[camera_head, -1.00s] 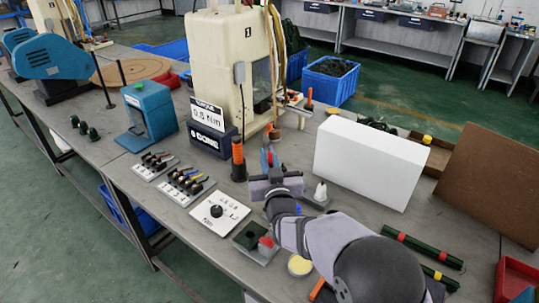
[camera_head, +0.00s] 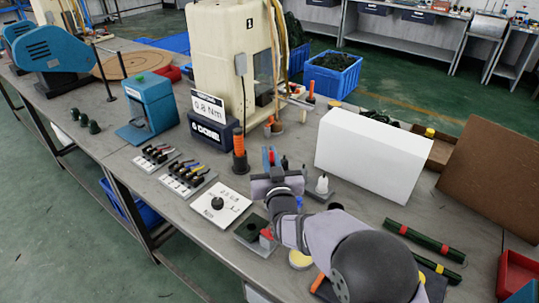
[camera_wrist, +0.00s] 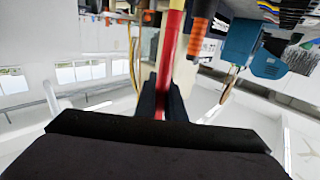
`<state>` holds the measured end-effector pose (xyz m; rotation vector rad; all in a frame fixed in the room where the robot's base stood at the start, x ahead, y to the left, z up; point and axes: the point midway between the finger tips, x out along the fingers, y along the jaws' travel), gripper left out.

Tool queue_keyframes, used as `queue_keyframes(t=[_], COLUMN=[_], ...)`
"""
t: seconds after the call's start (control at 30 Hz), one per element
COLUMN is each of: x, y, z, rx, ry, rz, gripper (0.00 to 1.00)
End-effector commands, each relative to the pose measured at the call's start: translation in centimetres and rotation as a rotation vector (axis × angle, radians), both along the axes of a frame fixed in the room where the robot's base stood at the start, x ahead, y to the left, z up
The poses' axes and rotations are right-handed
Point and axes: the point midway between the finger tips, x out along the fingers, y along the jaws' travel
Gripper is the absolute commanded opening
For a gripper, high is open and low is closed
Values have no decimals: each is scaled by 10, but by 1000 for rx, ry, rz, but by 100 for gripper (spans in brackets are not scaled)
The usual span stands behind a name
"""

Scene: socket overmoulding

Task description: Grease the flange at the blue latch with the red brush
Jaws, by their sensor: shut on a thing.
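My gripper (camera_head: 271,166) is shut on the red brush and points away from the head camera over the bench. In the wrist view the red brush (camera_wrist: 173,60) runs up from between the two dark fingers. Its bristle end cannot be made out. A small patch of blue (camera_head: 299,202), perhaps the blue latch, shows just right of my wrist. It is mostly hidden by my arm, and I cannot make out the flange there. A dark green block (camera_head: 250,229) with a red piece (camera_head: 266,234) sits left of and below my arm.
A white bottle (camera_head: 321,186) and a dark cup (camera_head: 336,207) stand right of my wrist. A large white box (camera_head: 370,155) stands behind them. An orange-handled tool (camera_head: 239,150) stands upright at the left. A white dial panel (camera_head: 220,206) and a yellow-topped tin (camera_head: 300,260) are near.

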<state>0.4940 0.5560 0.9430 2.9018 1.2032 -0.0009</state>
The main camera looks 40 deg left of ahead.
Motion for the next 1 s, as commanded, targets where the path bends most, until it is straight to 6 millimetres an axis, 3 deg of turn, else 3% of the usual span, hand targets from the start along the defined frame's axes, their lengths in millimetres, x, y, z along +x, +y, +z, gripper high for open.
queue_keyframes(t=[1.0], x=[0], y=[0], z=[-10], rx=[0], ry=[0], rz=[0], gripper=[0])
